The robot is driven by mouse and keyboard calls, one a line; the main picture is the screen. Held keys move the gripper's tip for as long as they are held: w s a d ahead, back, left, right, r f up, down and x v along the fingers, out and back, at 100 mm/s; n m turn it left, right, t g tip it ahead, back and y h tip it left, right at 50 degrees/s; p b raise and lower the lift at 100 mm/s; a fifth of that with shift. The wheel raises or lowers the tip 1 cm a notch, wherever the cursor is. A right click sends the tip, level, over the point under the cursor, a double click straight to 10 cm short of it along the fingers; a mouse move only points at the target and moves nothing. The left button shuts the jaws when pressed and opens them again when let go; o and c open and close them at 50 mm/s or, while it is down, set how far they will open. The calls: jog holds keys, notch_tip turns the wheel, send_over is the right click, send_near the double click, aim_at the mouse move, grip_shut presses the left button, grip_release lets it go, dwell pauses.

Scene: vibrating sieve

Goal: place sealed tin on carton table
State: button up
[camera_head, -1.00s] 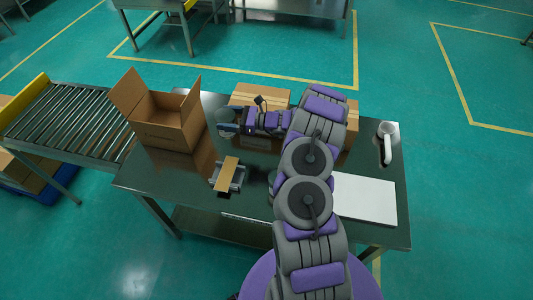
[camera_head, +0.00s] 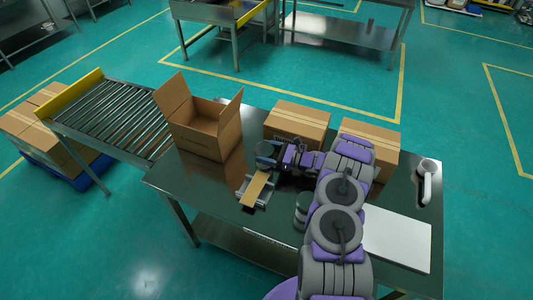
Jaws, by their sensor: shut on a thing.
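My gripper (camera_head: 275,152) reaches left from my purple and grey arm and is shut on a round greyish tin (camera_head: 265,149). The tin is just right of the open carton, over the dark steel carton table (camera_head: 160,180). I cannot tell whether its underside touches the table top. Another dark, tin-like cylinder (camera_head: 301,207) stands nearer, close against the left side of my arm in the view and partly hidden by it.
An open carton (camera_head: 200,130) stands on the table's left part, and two closed cartons (camera_head: 297,122) along the back. A tape dispenser (camera_head: 256,190), a white board (camera_head: 398,240) and a white handled item (camera_head: 427,180) also lie there. A roller conveyor (camera_head: 110,118) adjoins the left.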

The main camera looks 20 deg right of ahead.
jog(key=shift+d, duration=0.1)
jog(key=o, duration=0.8)
jog(key=shift+o, duration=1.3)
jog(key=shift+r, duration=0.1)
